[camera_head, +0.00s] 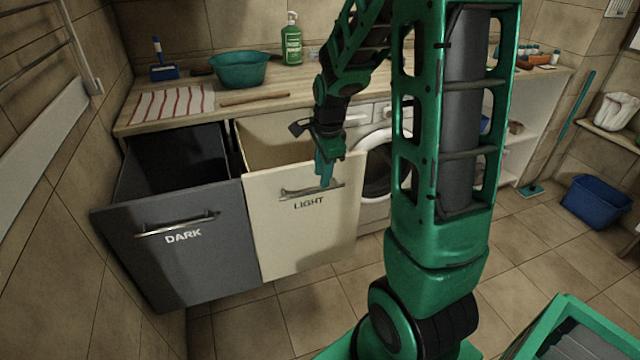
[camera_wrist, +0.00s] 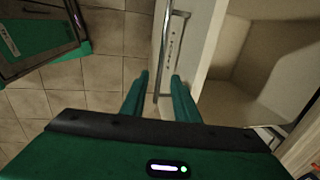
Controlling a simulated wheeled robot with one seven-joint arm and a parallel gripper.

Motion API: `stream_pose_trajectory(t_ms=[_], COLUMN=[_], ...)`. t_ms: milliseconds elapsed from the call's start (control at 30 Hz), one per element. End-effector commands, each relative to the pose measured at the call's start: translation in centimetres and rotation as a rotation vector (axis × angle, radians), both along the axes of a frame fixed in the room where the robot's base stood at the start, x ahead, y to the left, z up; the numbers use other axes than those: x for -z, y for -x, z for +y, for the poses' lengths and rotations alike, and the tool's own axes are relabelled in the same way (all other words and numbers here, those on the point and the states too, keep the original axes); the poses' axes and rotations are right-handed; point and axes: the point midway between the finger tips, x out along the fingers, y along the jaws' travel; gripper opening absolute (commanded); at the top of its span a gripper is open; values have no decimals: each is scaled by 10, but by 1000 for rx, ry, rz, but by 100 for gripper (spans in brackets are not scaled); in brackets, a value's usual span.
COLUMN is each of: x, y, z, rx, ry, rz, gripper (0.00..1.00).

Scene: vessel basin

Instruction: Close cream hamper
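The cream hamper (camera_head: 305,235), labelled LIGHT, is pulled out from under the counter, with its open top showing. Its front panel also shows in the wrist view (camera_wrist: 205,45). Its metal bar handle (camera_head: 298,192) runs across the upper front. My gripper (camera_head: 323,180) points down at the right part of the handle. In the wrist view my gripper (camera_wrist: 160,90) has its two green fingers apart, with the handle (camera_wrist: 166,50) in line with the gap between them. I cannot tell whether either finger touches the handle or panel.
The dark grey hamper (camera_head: 185,250), labelled DARK, is also pulled out, to the left of the cream one. A washing machine (camera_head: 376,180) stands to the right. The wooden counter (camera_head: 270,112) above holds a green basin (camera_head: 238,70), a soap bottle (camera_head: 291,45) and a striped cloth (camera_head: 172,103).

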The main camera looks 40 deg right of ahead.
Motion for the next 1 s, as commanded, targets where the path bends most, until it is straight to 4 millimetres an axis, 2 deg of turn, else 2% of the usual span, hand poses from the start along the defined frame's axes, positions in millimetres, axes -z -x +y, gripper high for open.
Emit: stream_pose_trajectory(t_ms=[100,300,700,733,833,967,1000], x=[20,39,46,46,46,45,45], y=[-3,-7,-9,-9,-9,-9,-9], z=[-1,-2,-2,-2,-1,-1,-8], rx=[0,-1,-2,-2,-3,-3,0], ry=[-1,-1,-1,-1,0,0,1], rz=[4,0,0,0,0,0,0], gripper=[28,28,28,26,2,0,0])
